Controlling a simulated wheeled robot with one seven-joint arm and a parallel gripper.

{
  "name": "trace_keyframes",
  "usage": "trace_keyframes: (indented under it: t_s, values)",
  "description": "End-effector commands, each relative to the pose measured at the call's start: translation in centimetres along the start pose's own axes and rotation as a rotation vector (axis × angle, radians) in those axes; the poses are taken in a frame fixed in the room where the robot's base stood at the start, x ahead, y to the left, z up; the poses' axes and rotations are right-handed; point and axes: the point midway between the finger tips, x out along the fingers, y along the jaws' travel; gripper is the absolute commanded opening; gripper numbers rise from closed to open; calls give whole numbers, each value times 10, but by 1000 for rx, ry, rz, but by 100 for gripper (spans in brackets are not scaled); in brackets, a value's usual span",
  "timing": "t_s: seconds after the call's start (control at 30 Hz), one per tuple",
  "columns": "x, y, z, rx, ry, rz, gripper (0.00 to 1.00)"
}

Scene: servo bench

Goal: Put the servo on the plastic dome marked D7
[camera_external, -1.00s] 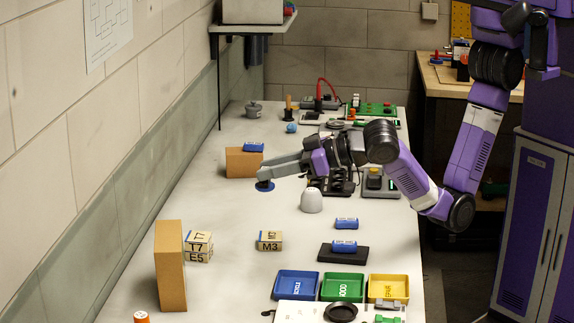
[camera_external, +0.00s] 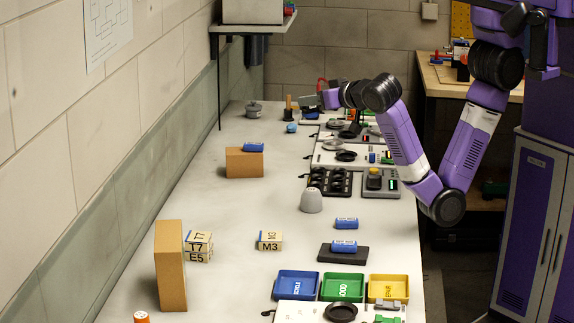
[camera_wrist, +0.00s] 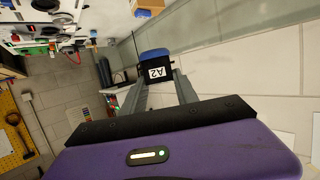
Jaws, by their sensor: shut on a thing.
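My gripper (camera_wrist: 156,77) is shut on a small blue and black block with a white A2 label (camera_wrist: 155,54), which I take to be the servo. In the external view my gripper (camera_external: 307,101) is at the far end of the bench, raised near the back equipment; the block cannot be made out there. A pale grey dome (camera_external: 311,201) stands on the middle of the bench, nearer the camera than my gripper and well apart from it. No D7 mark is readable on it.
A cardboard box (camera_external: 244,164) bears a blue cylinder (camera_external: 253,147). A taller box (camera_external: 171,266) stands front left, beside labelled blocks (camera_external: 198,246). A grey lidded pot (camera_external: 254,109) stands at the back. Trays (camera_external: 342,288) are in front. The bench left of the dome is clear.

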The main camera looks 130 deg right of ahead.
Motion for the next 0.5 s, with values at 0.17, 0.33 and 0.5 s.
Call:
trace_keyframes:
  t_s: [0.17,0.33,0.5]
  values:
    - [4,8,20,-1,-1,23,0]
    - [16,8,58,-5,-2,23,0]
    - [28,8,98,-5,-2,21,0]
